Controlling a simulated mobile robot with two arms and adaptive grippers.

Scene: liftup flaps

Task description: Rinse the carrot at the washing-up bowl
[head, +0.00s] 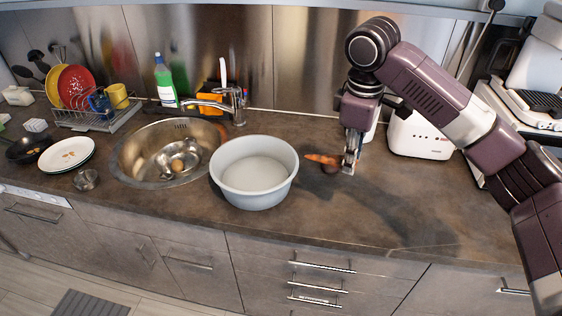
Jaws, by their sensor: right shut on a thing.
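The carrot (318,158) is orange and lies roughly level, just right of the washing-up bowl. My right gripper (347,165) points down and is shut on the carrot's right end. A brownish round thing (329,166) shows close by the carrot and the fingers; I cannot tell what it is. The washing-up bowl (254,195) is round and pale grey, and stands on the counter right of the sink. I cannot tell whether the carrot touches the counter. My left gripper is not in view.
The metal sink (128,151) holds a pan-like vessel, with the tap (238,103) behind it. A green bottle (165,80) and a dish rack (92,118) stand at the back left. A white toaster (418,138) stands right of my gripper. The counter front right is clear.

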